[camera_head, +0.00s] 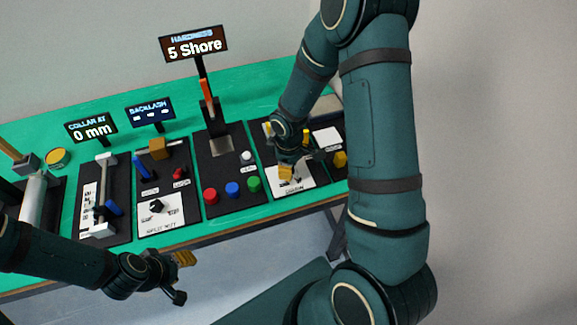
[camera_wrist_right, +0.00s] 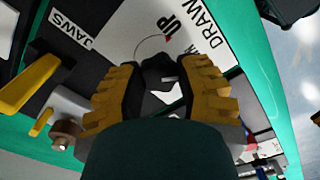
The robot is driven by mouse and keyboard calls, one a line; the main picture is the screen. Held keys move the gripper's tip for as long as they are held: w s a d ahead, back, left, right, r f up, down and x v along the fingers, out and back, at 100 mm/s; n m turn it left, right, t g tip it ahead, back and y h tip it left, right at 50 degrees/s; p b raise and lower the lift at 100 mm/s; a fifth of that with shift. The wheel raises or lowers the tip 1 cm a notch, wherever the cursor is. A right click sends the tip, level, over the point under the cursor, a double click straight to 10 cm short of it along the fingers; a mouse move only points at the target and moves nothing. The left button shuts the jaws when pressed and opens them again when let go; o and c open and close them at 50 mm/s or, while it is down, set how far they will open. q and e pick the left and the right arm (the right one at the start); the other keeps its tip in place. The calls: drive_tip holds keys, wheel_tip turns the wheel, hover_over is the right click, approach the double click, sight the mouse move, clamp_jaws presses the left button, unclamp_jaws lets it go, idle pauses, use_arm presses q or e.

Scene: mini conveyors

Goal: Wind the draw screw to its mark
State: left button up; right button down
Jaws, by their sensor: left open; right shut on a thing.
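In the right wrist view, a white plate (camera_wrist_right: 125,30) bears the words "DRAW" and "UP", a curved line and a small red mark (camera_wrist_right: 168,38). My right gripper (camera_wrist_right: 160,85) is shut on a black knob (camera_wrist_right: 157,73), the draw screw's, over this plate. The yellow fingers are on either side of the knob and hide part of it. In the head view the right gripper (camera_head: 286,172) is over the white-plated panel (camera_head: 290,185) at the right. My left gripper (camera_head: 184,278) is open and empty in front of the table's front edge.
Panels line the green table (camera_head: 262,87). Signs read "5 Shore" (camera_head: 194,46), "0 mm" (camera_head: 92,130) and "BACKLASH" (camera_head: 150,111). Red (camera_head: 210,196), blue (camera_head: 232,189) and green (camera_head: 254,184) buttons lie left of the right gripper. A yellow lever (camera_wrist_right: 28,84) and the "JAWS" label (camera_wrist_right: 69,30) are nearby.

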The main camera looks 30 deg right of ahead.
drive_tip(key=shift+n, duration=0.5)
drive_tip(key=c, duration=0.5)
unclamp_jaws()
drive_tip(key=shift+c, duration=0.2)
drive_tip(key=shift+r, duration=0.1)
wheel_tip(320, 180, up, 12)
drive_tip(key=shift+s, duration=0.1)
idle(0.3)
